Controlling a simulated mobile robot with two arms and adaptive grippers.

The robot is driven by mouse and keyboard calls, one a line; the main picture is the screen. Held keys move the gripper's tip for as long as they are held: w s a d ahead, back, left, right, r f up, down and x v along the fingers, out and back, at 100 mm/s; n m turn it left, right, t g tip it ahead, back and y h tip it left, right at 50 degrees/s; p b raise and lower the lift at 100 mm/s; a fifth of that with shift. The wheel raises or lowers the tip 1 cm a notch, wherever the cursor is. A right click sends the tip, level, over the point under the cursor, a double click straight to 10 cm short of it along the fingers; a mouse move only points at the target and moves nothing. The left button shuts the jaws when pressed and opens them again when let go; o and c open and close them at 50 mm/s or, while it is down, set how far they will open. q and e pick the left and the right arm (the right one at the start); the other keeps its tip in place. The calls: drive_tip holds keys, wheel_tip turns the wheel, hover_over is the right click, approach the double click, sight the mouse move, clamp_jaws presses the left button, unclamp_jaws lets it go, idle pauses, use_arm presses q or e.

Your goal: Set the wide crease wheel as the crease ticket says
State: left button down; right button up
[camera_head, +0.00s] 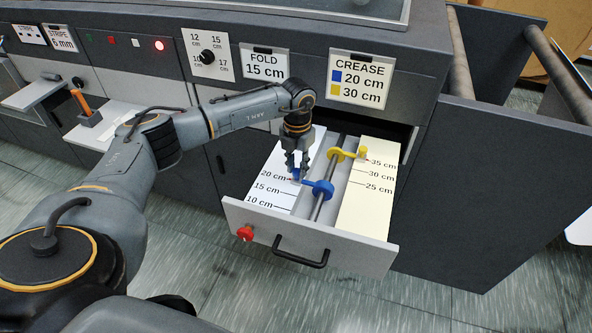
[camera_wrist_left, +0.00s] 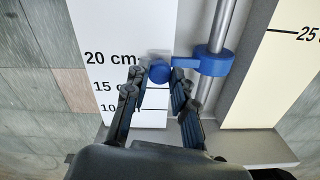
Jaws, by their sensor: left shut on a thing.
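The crease ticket (camera_head: 360,80) reads blue 20 cm, yellow 30 cm. The yellow wheel (camera_head: 337,154) sits on a metal rod in the open drawer; its arm reaches right to a knob near the 35 cm mark on the cream scale (camera_head: 365,211). The blue wheel (camera_head: 322,188) is nearer on the same rod, its arm reaching left over the white scale (camera_head: 268,196). My left gripper (camera_head: 297,176) is shut on the blue wheel's knob, close to the 20 cm mark. The wrist view shows this knob (camera_wrist_left: 160,72) between the fingertips. My right gripper is out of view.
The drawer has a black handle (camera_head: 300,252) and a red knob (camera_head: 244,233) on its front. A FOLD 15 cm ticket (camera_head: 264,66) and a dial (camera_head: 207,57) are on the panel above. An orange-handled tool (camera_head: 83,106) stands at the left. Floor in front is clear.

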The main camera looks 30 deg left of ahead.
sight(297, 170)
use_arm(q)
drive_tip(key=c, duration=1.4)
unclamp_jaws()
drive_tip(key=shift+w+a+r, duration=0.1)
drive_tip(key=shift+r, duration=0.05)
drive_tip(key=o, duration=0.3)
wheel_tip(297, 170, up, 12)
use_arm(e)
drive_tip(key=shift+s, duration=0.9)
